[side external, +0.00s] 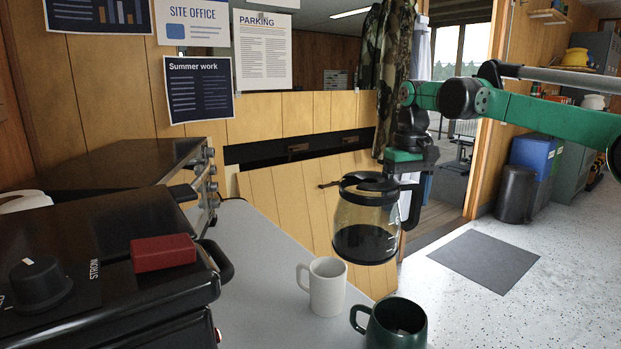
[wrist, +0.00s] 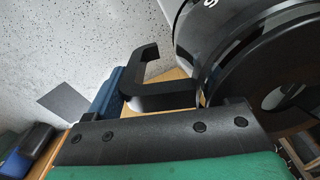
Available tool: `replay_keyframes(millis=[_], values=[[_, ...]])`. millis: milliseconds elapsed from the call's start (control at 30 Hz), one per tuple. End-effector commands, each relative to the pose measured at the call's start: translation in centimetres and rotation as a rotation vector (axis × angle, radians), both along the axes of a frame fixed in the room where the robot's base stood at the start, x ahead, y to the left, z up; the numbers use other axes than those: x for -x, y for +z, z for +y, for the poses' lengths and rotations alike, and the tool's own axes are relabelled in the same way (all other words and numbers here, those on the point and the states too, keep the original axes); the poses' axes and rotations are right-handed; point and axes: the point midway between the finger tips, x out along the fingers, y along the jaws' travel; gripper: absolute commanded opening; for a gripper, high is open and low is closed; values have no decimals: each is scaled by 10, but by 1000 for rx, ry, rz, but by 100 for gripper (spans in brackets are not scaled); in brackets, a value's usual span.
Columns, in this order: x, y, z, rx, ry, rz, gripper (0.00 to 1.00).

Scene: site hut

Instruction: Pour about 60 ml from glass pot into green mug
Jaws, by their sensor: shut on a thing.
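The glass pot (side external: 362,216) has a black lid and collar, a black handle (side external: 413,203) on its right, and dark liquid in its lower part. My gripper (side external: 405,168) is shut on the pot at its handle side and holds it about upright, in the air. In the wrist view the pot (wrist: 232,50) fills the upper right, with its handle (wrist: 150,90) beside it; the fingertips are not clear there. The green mug (side external: 398,326) stands at the counter's near end, below and slightly right of the pot, apart from it. Its inside is dark; its contents are unclear.
A white mug (side external: 326,288) stands left of the green mug, close to it. A black appliance with a red block (side external: 163,252) on top fills the lower left. The grey counter (side external: 255,262) between is bare. Floor with a dark mat (side external: 484,261) lies to the right.

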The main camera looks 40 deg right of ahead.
Motion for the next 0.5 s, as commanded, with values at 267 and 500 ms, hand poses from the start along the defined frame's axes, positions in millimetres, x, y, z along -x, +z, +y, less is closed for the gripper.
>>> replay_keyframes(millis=[267,500], values=[[22,-1,-86,6,230,5,0],[39,-2,-124,9,353,8,0]])
